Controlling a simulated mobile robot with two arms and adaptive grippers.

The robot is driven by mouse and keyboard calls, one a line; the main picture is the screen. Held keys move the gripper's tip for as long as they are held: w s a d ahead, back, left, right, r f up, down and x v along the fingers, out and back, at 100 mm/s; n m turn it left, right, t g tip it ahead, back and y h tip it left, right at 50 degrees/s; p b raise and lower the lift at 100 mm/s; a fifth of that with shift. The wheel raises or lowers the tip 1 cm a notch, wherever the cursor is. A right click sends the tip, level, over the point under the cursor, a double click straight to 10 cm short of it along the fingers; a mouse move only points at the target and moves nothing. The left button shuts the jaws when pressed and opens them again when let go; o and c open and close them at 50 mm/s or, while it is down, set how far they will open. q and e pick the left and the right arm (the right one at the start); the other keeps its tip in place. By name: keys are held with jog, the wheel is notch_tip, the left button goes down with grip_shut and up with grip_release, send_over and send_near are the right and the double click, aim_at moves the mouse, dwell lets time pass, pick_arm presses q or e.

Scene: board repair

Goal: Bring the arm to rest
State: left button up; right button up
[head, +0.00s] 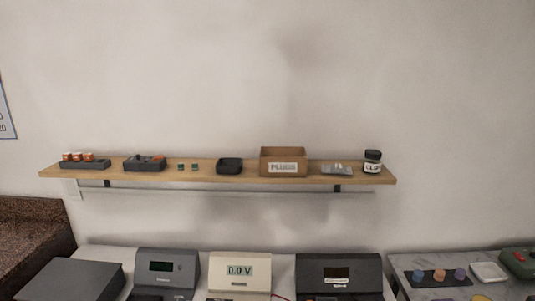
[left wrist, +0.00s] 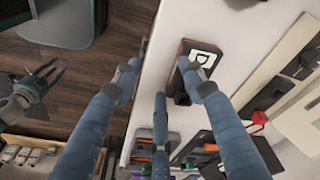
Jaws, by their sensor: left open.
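The white bench top (left wrist: 150,85) lies beyond the fingertips. The right-hand finger overlaps a dark device with an orange edge and a white label (left wrist: 203,57); whether they touch I cannot tell. At the left of that view, a dark pronged gripper (left wrist: 40,78), apparently my right one, hangs over the wooden floor. Neither gripper shows in the head view.
A wooden shelf (head: 220,178) on the wall holds a cardboard box (head: 283,162), a dark jar (head: 373,161) and small trays. Below stand instruments, including a cream meter (head: 240,271) reading 0.0 V. The left wrist view shows tools and a tray (left wrist: 140,150) near the bench edge.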

pick_arm(q)
jog(key=s+f+n+t, duration=0.1)
jog(key=s+f+n, duration=0.15)
jog(key=s, duration=0.65)
jog(key=s+a+r+n+t+y, duration=0.15)
jog(key=s+a+r+n, duration=0.25)
jog(key=s+a, duration=0.65)
jog(key=s+f+g, duration=0.1)
jog(key=s+f, duration=0.1)
jog(key=f, duration=1.2)
jog(key=s+f, duration=0.2)
jog(key=f, duration=1.2)
jog(key=s+a+f+g, duration=0.1)
jog(key=s+a+f, duration=0.2)
jog(key=s+f, duration=1.2)
jog(key=shift+s+b, duration=0.4)
jog(key=shift+s, duration=0.25)
